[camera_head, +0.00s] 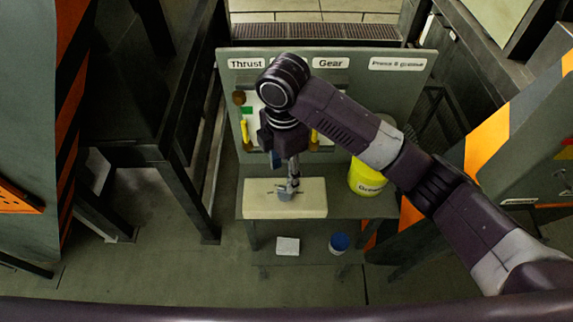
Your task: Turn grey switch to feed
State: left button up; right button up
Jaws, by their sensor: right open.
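I cannot clearly make out a grey switch in the head view. A grey-green panel (400,88) with the labels "Thrust", "Gear" and one ending in what looks like "grease" stands behind my right arm. My arm covers the middle of this panel. My right gripper (287,182) is open and points down in front of the panel, over a cream block (312,201) on a bench. Small grey parts show around its tips, and I cannot tell whether they touch the block. My left gripper is not in view.
A yellow bucket (362,180) stands on the bench right of the block. A white box (288,246) and a blue container (339,243) sit lower down. Dark frames (180,180) stand left; an orange-striped grey machine (530,120) stands right. Floor shows at front left.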

aim_at(285, 190)
jog(key=shift+w+d+f, duration=0.1)
jog(key=shift+w, duration=0.2)
jog(key=shift+f, duration=0.3)
jog(key=f, duration=0.1)
jog(key=s+f+p, duration=0.1)
jog(key=f+p, duration=0.1)
jog(key=shift+s+f, duration=0.15)
jog(key=shift+s, duration=0.2)
jog(key=shift+w+f, duration=0.25)
jog(key=shift+f, duration=0.9)
jog(key=shift+w+f, duration=0.15)
jog(key=shift+f, duration=0.3)
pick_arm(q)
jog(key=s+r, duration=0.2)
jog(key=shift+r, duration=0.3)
pick_arm(e)
jog(key=c, duration=1.1)
